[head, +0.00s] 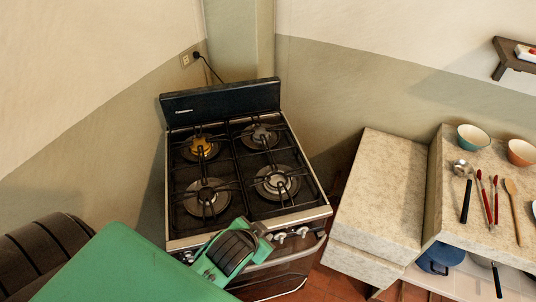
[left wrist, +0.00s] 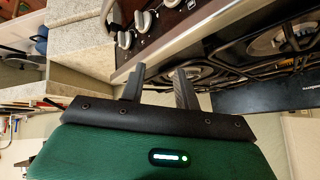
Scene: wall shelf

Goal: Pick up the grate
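The stove (head: 219,98) stands in the corner with black wire grates over its burners. The left grate (head: 204,172) covers a yellowish back burner and a grey front burner. The right grate (head: 267,155) lies beside it. Grate bars (left wrist: 290,42) also show at the right of the left wrist view. My left gripper (head: 258,232) is at the stove's front edge, near the knobs. In the left wrist view its two fingers (left wrist: 160,74) stand apart with nothing between them. It appears apart from both grates. My right gripper is not in view.
A stone-topped counter (head: 378,190) stands right of the stove. A higher counter beyond holds a teal bowl (head: 474,138), an orange bowl (head: 521,152) and several utensils. A blue pot (head: 440,258) is below. A small wall shelf (head: 516,60) hangs at upper right.

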